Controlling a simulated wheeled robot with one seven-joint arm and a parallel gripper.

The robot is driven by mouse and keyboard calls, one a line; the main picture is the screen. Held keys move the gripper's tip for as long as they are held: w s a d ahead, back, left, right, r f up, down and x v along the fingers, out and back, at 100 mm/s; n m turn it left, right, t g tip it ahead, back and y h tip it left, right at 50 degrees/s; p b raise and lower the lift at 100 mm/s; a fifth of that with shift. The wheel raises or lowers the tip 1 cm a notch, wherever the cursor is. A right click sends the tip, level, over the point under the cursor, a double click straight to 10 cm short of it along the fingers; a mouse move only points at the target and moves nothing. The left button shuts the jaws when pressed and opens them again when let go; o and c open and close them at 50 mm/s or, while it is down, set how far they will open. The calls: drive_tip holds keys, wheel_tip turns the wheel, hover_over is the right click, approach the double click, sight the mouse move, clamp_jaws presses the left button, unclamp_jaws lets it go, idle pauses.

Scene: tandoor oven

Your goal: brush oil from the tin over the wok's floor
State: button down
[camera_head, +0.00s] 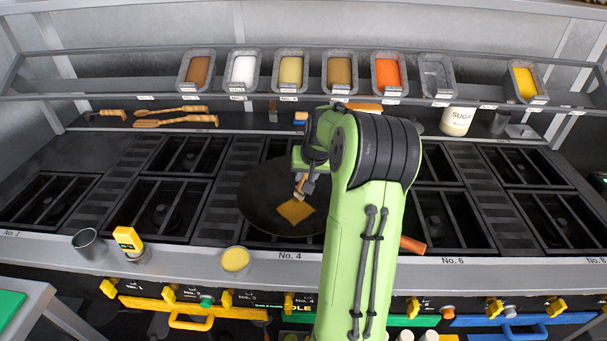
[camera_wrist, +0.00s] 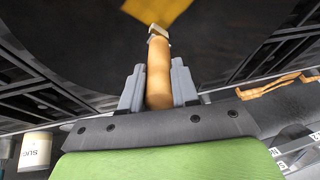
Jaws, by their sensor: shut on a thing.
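My gripper (camera_wrist: 157,84) is shut on the wooden handle of a brush (camera_wrist: 159,62), with a light ferrule at its far end. In the head view the brush (camera_head: 300,188) points down into the dark wok (camera_head: 258,208). The wok's floor also fills the upper part of the wrist view (camera_wrist: 75,45). A flat golden-yellow patch (camera_head: 296,211) lies at the brush's end over the wok's floor; whether it is oil or partly bristles, I cannot tell. A round tin with yellow contents (camera_head: 235,260) stands on the front ledge. My arm hides the wok's right part.
An orange-brown handle (camera_head: 412,245) shows right of my arm. Spice trays (camera_head: 290,70) line the upper shelf. Wooden utensils (camera_head: 176,122) and a sugar jar (camera_head: 457,120) are behind the burners.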

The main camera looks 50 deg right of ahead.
drive_tip(key=shift+s+d, duration=0.15)
drive_tip(key=shift+d, duration=0.65)
drive_tip(key=shift+a, duration=0.1)
drive_tip(key=shift+a, duration=0.3)
drive_tip(key=a, duration=0.1)
drive_tip(key=a+b, duration=0.1)
drive_tip(key=a, duration=0.2)
drive_tip(key=shift+w+a+b, duration=0.15)
drive_tip(key=shift+w+b, duration=0.15)
drive_tip(key=shift+f, duration=0.1)
